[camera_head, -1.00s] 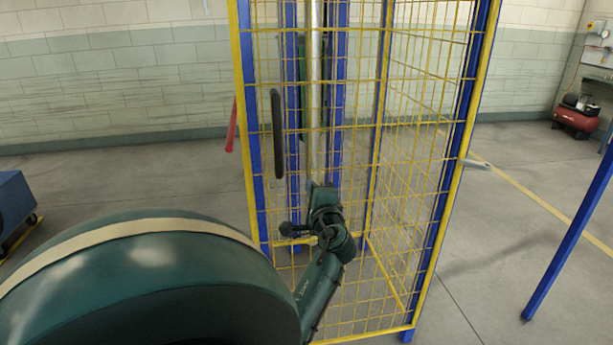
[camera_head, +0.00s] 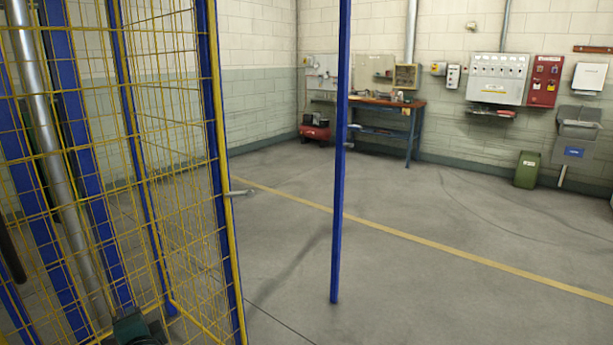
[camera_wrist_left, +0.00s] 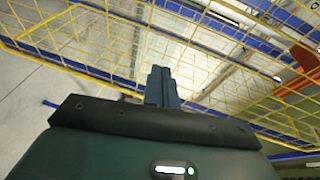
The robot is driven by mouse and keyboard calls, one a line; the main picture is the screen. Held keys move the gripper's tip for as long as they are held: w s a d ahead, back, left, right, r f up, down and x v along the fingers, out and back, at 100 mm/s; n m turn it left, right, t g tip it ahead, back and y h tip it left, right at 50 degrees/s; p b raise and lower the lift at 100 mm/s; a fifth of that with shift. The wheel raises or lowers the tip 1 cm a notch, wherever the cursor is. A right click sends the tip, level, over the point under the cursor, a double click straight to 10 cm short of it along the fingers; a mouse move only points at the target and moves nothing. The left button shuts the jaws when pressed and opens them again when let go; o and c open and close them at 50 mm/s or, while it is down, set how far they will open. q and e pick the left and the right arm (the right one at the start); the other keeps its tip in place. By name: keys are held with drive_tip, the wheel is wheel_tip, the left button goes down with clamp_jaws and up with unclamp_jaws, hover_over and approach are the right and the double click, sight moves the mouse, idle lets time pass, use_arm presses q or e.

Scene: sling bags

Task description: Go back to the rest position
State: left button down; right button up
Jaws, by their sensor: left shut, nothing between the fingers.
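My left gripper (camera_wrist_left: 162,84) shows in the left wrist view with its two dark fingers together and nothing between them. It points toward the yellow wire mesh cage (camera_wrist_left: 110,50); I cannot tell how far apart they are. In the head view the cage (camera_head: 180,160) fills the left side, with blue posts and yellow edges. A dark green part of my left arm shows at the bottom left, in front of the cage. My right gripper is not in view.
A lone blue post (camera_head: 338,200) stands in the middle of the head view. A workbench (camera_head: 380,102), a red compressor (camera_head: 314,131) and a green bin (camera_head: 527,169) are along the far walls. The grey floor (camera_head: 430,275) at right is clear.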

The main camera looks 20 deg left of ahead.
use_arm(q)
drive_tip(key=d+f+t+h, duration=0.2)
drive_tip(key=d+f+h, duration=0.55)
drive_tip(key=d, duration=0.35)
drive_tip(key=s+d+f+n+h, duration=0.1)
drive_tip(key=s+d+f+h, duration=0.1)
drive_tip(key=d, duration=0.4)
drive_tip(key=s+d+f+n+g+h+p, duration=0.1)
drive_tip(key=s+d+f+h, duration=0.2)
drive_tip(key=s+d, duration=0.3)
drive_tip(key=s+d+f+n+h+p, duration=0.1)
drive_tip(key=s+d+f+h, duration=0.2)
drive_tip(key=d, duration=0.5)
drive_tip(key=shift+s+n+g+h, duration=0.35)
drive_tip(key=shift+s+n+g, duration=0.05)
drive_tip(key=shift+s, duration=0.4)
drive_tip(key=shift+d, duration=0.1)
